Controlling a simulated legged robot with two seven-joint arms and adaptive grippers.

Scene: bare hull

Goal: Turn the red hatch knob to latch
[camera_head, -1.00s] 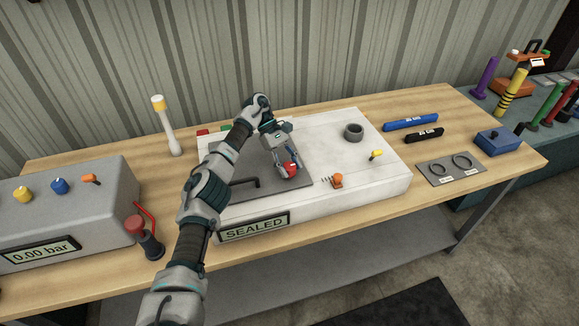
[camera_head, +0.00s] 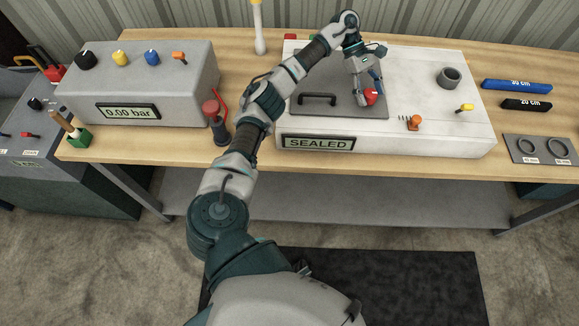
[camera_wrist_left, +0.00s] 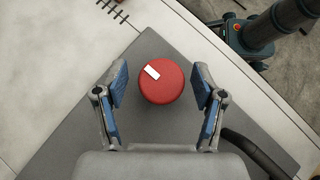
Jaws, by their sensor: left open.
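The red hatch knob (camera_head: 371,97) sits on the dark grey hatch plate (camera_head: 345,108) on top of the white box. In the left wrist view the round red knob (camera_wrist_left: 161,81) has a white mark toward its upper left edge. My left gripper (camera_head: 368,92) is over the knob. In the left wrist view the open fingers of my left gripper (camera_wrist_left: 160,88) stand on either side of the knob, with a gap on each side. A black handle (camera_head: 318,98) is on the same plate. My right gripper is not in view.
The white box (camera_head: 440,125) carries a SEALED display (camera_head: 318,143), an orange knob (camera_head: 415,122), a yellow lever (camera_head: 466,107) and a dark ring (camera_head: 449,77). A grey box (camera_head: 185,85) reading 0.00 bar and a red-topped valve (camera_head: 213,115) are to the left.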

